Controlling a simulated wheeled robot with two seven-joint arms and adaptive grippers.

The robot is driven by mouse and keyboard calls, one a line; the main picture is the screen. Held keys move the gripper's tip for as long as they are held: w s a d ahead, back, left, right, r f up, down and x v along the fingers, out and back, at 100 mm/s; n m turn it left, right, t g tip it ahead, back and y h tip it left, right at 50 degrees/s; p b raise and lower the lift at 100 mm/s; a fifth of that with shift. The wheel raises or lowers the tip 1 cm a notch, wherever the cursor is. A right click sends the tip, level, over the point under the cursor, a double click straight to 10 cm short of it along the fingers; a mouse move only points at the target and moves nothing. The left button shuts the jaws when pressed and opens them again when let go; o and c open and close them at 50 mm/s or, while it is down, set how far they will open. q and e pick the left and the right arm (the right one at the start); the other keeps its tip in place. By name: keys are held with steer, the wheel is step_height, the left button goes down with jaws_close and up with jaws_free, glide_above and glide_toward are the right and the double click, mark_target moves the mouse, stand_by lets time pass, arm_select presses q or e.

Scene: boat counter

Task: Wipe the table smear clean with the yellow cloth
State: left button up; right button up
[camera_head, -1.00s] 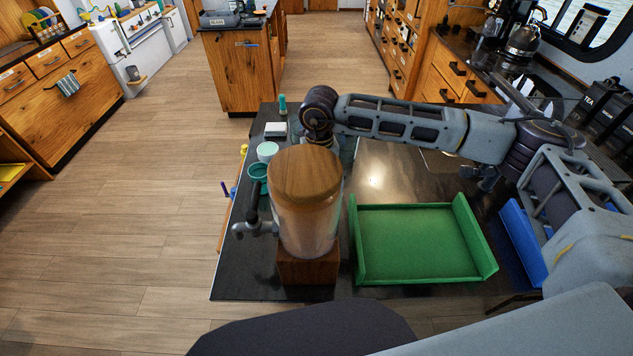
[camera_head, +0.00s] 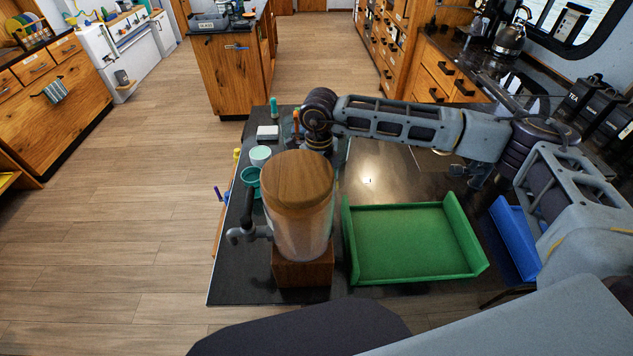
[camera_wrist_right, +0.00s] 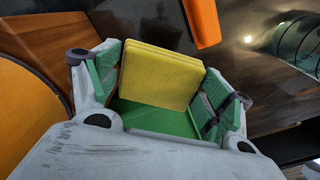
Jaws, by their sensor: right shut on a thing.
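The yellow cloth (camera_wrist_right: 160,75) is a folded, thick-looking square between the green-padded fingers of my right gripper (camera_wrist_right: 158,82) in the right wrist view. The gripper is shut on it. In the head view my right arm reaches across from the right and bends down behind the wooden-lidded dispenser, so the gripper and cloth are hidden there. The dark table (camera_head: 385,185) shows a bright glint, but I cannot make out a clear smear on it. My left gripper is not in view.
The glass dispenser (camera_head: 300,225) with a wooden lid and base stands at the front. A green tray (camera_head: 410,240) is right of it, a blue tray (camera_head: 515,235) farther right. Cups (camera_head: 260,154) stand at the left edge. An orange thing (camera_wrist_right: 200,20) shows near the gripper.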

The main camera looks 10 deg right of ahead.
steer(key=n, duration=0.2)
steer(key=d+n, duration=0.1)
steer(key=n, duration=0.1)
steer(key=d+n+p, duration=0.1)
steer(key=n, duration=0.1)
steer(key=shift+w+n, duration=0.3)
steer(key=shift+n, duration=0.1)
steer(key=n, duration=0.2)
steer(key=d+n, duration=0.1)
steer(key=shift+w+r+n, duration=0.1)
steer(key=shift+n, duration=0.3)
steer(key=n, duration=0.2)
steer(key=d+n+p, duration=0.1)
steer(key=shift+w+d+n, duration=0.1)
steer(key=shift+n, duration=0.3)
steer(key=shift+w+d+r+n+p, duration=0.1)
steer(key=shift+d+n+p, duration=0.45)
steer(key=shift+n, duration=1.75)
steer(key=shift+w+d+f+n+p, duration=0.1)
steer(key=shift+d+n, duration=0.75)
steer(key=shift+n, duration=1.45)
steer(key=shift+w+d+r+n+p, duration=0.1)
steer(key=shift+d+n+p, duration=0.45)
steer(key=shift+n, duration=1.75)
steer(key=shift+d, duration=0.15)
